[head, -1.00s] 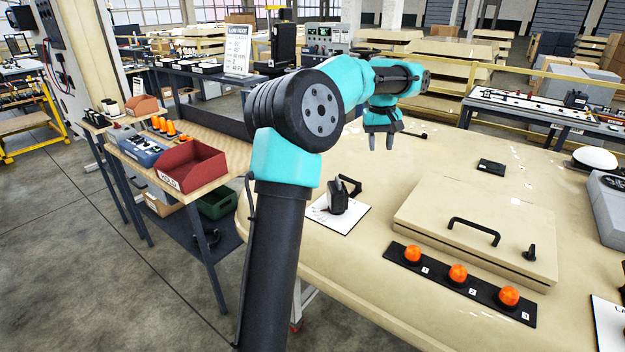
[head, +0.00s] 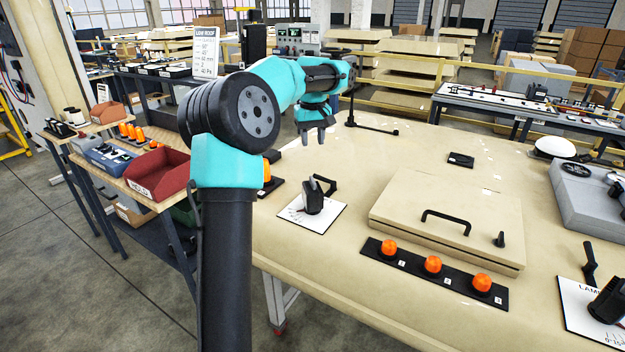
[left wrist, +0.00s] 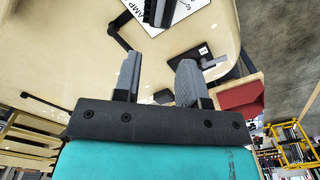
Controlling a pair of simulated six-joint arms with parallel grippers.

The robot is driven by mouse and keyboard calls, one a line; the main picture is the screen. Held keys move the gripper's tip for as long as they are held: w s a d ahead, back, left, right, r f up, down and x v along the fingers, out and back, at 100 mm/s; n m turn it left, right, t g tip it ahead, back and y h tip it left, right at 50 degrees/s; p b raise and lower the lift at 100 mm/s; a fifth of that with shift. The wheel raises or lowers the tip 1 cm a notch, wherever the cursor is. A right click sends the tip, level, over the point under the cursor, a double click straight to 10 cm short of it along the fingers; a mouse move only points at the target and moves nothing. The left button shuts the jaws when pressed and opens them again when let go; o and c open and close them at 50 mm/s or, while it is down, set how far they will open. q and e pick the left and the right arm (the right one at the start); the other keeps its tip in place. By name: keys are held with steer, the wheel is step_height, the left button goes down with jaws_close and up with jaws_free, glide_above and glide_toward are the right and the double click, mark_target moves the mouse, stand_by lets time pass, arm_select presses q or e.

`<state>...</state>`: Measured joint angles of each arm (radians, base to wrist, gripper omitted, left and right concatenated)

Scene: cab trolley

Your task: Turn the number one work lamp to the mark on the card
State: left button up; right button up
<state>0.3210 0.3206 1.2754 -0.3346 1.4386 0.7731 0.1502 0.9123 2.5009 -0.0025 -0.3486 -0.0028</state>
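A black work lamp (head: 313,197) stands on a white marked card (head: 328,215) on the cream panel. Another black lamp (head: 606,302) is on a card (head: 577,310) lettered LAMP at the right edge. Their numbers are not readable. An upright white LOW ROOF card (head: 206,50) with several lines of small marks stands at the back left. My left gripper (head: 316,138) is open and empty above the panel, beyond the nearer lamp in the picture. In the left wrist view its fingers (left wrist: 158,82) are apart, with a lamp (left wrist: 158,10) at the top. My right gripper is not visible.
A raised hatch (head: 440,215) with a black handle is right of the nearer lamp. Several orange beacons sit on a black strip (head: 445,284) before it. A black bent rod (head: 372,128) is behind my gripper. A red bin (head: 158,172) is on the left-hand bench.

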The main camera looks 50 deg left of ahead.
mark_target(313, 179)
arm_select(q)
step_height(313, 179, down, 14)
steer(key=shift+r, duration=0.1)
stand_by(0.4)
steer(key=shift+c, duration=0.4)
jaws_close()
